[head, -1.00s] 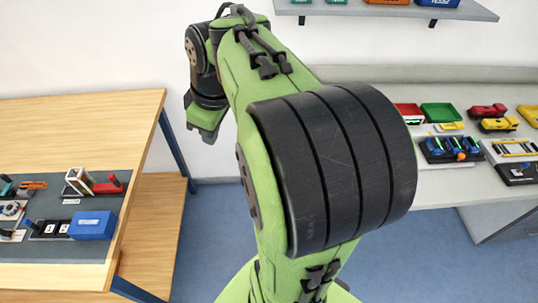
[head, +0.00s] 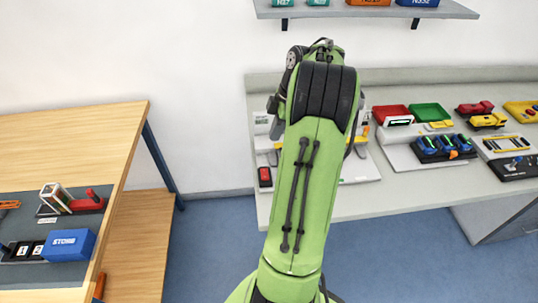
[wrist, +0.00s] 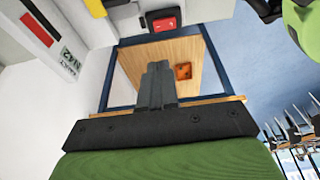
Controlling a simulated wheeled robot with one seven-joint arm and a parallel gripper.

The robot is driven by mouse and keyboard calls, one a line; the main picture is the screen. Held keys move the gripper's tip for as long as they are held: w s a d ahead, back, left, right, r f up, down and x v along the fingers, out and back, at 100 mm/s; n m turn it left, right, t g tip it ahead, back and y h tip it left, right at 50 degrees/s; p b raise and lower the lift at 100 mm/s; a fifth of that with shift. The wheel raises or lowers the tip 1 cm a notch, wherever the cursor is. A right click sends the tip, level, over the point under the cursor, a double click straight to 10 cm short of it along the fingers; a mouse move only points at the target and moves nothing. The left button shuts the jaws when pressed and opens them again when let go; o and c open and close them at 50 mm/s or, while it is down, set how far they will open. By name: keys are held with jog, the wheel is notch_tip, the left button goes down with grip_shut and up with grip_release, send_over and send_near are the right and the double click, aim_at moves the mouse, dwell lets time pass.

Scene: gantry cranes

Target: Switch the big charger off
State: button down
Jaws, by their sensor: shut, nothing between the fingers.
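My gripper (wrist: 157,85) shows in the wrist view with its two dark fingers together and nothing between them. A red switch (wrist: 164,23) in a dark surround lies beyond the fingertips, apart from them. In the head view a small red switch-like piece (head: 265,177) in a dark surround is near the front left of the grey bench. It stands on a pale unit (head: 355,166) that is largely hidden behind my arm. I cannot tell for sure that this unit is the big charger. My arm also hides most of my gripper in the head view.
Red (head: 391,115) and green (head: 428,113) trays and a pale stand with blue tools (head: 443,147) are on the bench (head: 400,207) to the right. A wooden table (head: 75,135) with a blue box (head: 69,245) is at left. A shelf (head: 365,12) hangs above.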

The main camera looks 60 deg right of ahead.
jog(key=b, duration=0.3)
send_over(267, 174)
jog(key=d, duration=0.1)
jog(key=x, duration=0.3)
jog(key=s+d+x, duration=0.1)
jog(key=x, duration=0.3)
jog(key=d+x, duration=0.1)
jog(key=x, duration=0.2)
jog(key=shift+s+f, duration=0.15)
jog(key=shift+f, duration=0.4)
jog(key=shift+r, duration=0.15)
jog(key=shift+s+a+r+b, duration=0.25)
jog(key=shift+s+a+b, duration=0.15)
jog(key=shift+s+a, duration=0.15)
jog(key=shift+w, duration=0.1)
